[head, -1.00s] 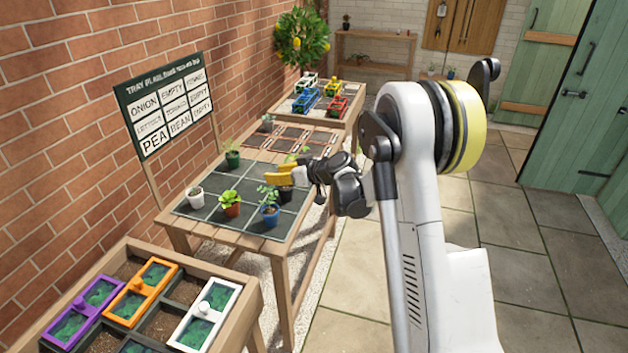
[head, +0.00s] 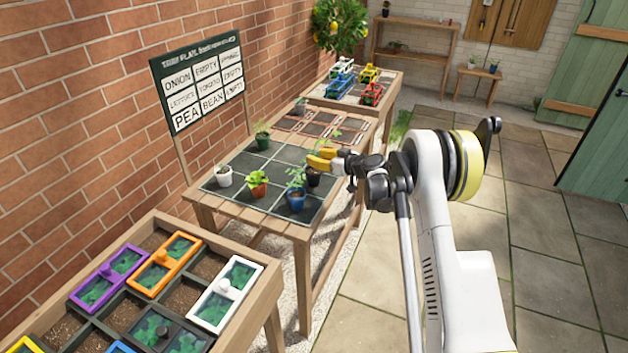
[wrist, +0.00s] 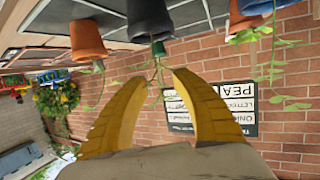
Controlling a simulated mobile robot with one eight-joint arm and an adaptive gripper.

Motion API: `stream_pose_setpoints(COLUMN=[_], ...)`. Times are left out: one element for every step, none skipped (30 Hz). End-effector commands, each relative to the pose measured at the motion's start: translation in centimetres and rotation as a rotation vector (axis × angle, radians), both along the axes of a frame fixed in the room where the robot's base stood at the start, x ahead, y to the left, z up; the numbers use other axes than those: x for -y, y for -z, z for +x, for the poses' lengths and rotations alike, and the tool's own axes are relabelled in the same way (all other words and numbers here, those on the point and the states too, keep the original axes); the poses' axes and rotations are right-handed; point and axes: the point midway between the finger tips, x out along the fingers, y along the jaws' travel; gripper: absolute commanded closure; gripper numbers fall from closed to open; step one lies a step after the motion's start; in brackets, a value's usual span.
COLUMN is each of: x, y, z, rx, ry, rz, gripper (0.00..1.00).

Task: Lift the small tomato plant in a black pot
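The black pot (head: 313,178) stands on the dark gridded mat on the middle table, just right of the blue pot. It appears upside down at the top of the wrist view (wrist: 150,20). Its thin, sparse green plant (wrist: 157,77) shows between my fingers there. My gripper (head: 318,160) has two yellow fingers and is just above the black pot's rim in the head view. In the wrist view the gripper (wrist: 148,80) is open, with its fingers spread either side of the stem and no visible contact with the pot. The head view largely hides this plant behind the fingers.
Close by stand the blue pot (head: 295,200), an orange-red pot (head: 257,188), a white pot (head: 224,176) and a green pot (head: 262,142). A terracotta pot (wrist: 88,40) is beside the black pot in the wrist view. The label board (head: 198,85) stands behind.

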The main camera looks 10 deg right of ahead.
Motion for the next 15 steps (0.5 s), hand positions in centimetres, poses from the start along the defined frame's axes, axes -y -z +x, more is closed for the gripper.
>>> stream_pose_setpoints(x=[-0.4, -0.6, -0.7, -0.8, -0.9, -1.0, -1.0, -1.0, -0.9, -0.9, -1.0, -0.9, -0.9, -0.9, -0.9], y=[0.5, 0.6, 0.6, 0.7, 0.7, 0.7, 0.6, 0.6, 0.6, 0.6, 0.6, 0.5, 0.5, 0.5, 0.5], z=[0.6, 0.9, 1.2, 1.3, 1.5, 1.5, 1.6, 1.6, 1.6, 1.6, 1.6, 1.5, 1.5, 1.5, 1.5], rx=[0.0, 0.0, 0.0, 0.0, 0.0, 0.0, 0.0, 0.0, -0.001, -0.001, -0.001, -0.001, -0.001, -0.001, -0.001], ry=[-0.002, -0.001, 0.0, 0.0, 0.0, 0.001, 0.001, 0.001, 0.001, 0.001, 0.001, 0.001, 0.001, 0.001, 0.001], rz=[0.0, 0.0, 0.0, 0.0, 0.0, 0.001, 0.001, 0.001, 0.0, 0.0, 0.0, 0.0, 0.0, 0.0, 0.0], gripper=[0.69, 0.69, 0.69, 0.69, 0.69, 0.69, 0.69, 0.69, 0.69, 0.69, 0.69, 0.73, 0.82, 0.91, 1.0])
